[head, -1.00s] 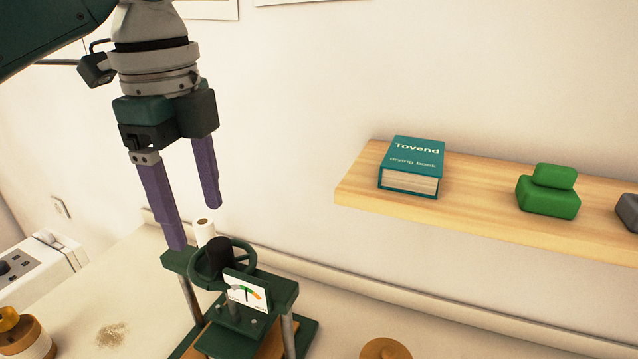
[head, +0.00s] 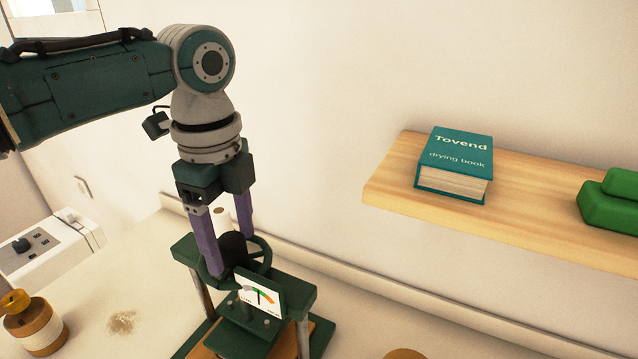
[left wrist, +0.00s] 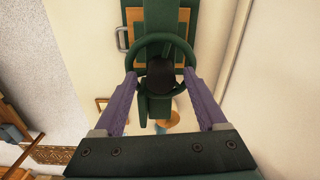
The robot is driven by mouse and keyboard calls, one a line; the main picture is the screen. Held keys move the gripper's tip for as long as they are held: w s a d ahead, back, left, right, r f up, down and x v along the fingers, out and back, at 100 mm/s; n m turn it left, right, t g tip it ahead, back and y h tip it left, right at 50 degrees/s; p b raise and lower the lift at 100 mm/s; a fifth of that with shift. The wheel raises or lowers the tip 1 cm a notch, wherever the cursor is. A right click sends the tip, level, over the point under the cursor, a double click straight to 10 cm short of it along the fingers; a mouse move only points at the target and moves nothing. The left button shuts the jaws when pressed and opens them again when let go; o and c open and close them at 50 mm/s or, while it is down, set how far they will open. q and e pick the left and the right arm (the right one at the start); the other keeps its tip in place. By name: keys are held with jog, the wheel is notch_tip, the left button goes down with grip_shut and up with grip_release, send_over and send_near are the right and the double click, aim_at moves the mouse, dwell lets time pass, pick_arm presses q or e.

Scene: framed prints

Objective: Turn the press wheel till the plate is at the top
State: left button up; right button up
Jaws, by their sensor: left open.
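The green press (head: 300,297) stands on the bench, with its dark green wheel (head: 266,258) on top and a black hub (head: 233,247) in the wheel's middle. The green plate (head: 243,338) shows low in the frame, above wooden boards. My left gripper (head: 231,254) points down over the wheel, open, one purple finger on each side of the hub. In the left wrist view the wheel (left wrist: 160,38) lies between and just beyond the fingertips (left wrist: 160,76). I cannot tell whether the fingers touch it. My right gripper is not in view.
A dial card (head: 260,296) stands at the press's front. A wooden shelf (head: 395,180) at right holds a teal book (head: 455,163) and green blocks (head: 610,205). An amber jar (head: 35,325) and a white box (head: 50,245) are at left.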

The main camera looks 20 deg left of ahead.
pick_arm(q)
grip_shut()
dwell(0.6)
